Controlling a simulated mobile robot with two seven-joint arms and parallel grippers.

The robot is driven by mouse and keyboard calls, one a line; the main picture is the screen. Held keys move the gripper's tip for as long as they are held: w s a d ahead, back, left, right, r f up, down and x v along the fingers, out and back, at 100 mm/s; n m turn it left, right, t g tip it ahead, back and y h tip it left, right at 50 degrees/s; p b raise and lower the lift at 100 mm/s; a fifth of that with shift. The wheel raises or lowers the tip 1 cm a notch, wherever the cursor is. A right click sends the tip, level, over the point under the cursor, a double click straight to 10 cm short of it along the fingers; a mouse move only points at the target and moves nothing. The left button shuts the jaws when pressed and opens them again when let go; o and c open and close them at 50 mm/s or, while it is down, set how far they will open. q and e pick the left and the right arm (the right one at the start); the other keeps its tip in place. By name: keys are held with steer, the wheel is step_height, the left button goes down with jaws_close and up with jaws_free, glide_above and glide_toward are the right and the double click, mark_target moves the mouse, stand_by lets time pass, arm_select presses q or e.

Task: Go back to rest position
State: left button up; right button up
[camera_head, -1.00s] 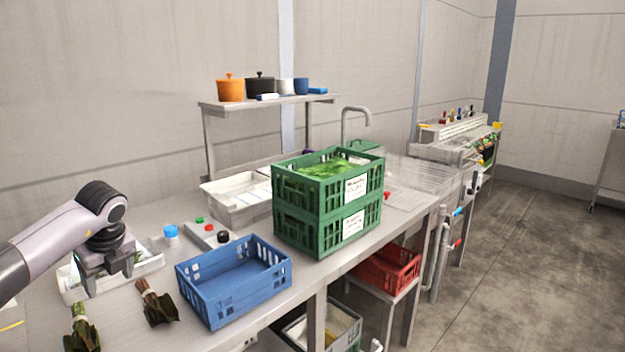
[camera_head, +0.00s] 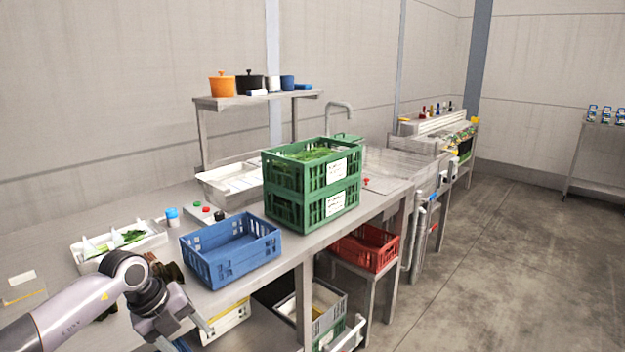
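My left gripper (camera_head: 190,340) is at the bottom of the head view, in front of the worktop's front edge and apart from the crates. Its fingers point down and are partly cut off by the frame, so I cannot tell if they are open or shut. I see nothing held in it. My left arm covers part of the dark leafy bunches (camera_head: 167,270) on the worktop (camera_head: 62,258). My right gripper is out of view.
A blue crate (camera_head: 232,250) stands empty near the worktop edge. Two stacked green crates (camera_head: 312,185) hold greens. A white divided tray (camera_head: 85,262) holds some greens. A red crate (camera_head: 365,248) sits lower. The floor (camera_head: 500,270) at right is clear.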

arm_select(q)
steer(key=s+d+n+t+h, duration=0.1)
steer(key=s+d+t+h, duration=0.2)
steer(key=d, duration=0.4)
steer(key=s+d+r+n+h, duration=0.1)
steer(key=s+d+h, duration=0.2)
steer(key=d+h, duration=0.3)
steer(key=s+d+n+t+h, duration=0.2)
steer(key=s+d+h, duration=0.1)
steer(key=d, duration=0.5)
steer(key=s+a+f+n+t+y, duration=0.2)
steer(key=s+a+f+n+y, duration=1.1)
steer(key=n, duration=0.8)
steer(key=s+f, duration=0.3)
steer(key=f, duration=0.1)
steer(key=shift+s+t, duration=0.4)
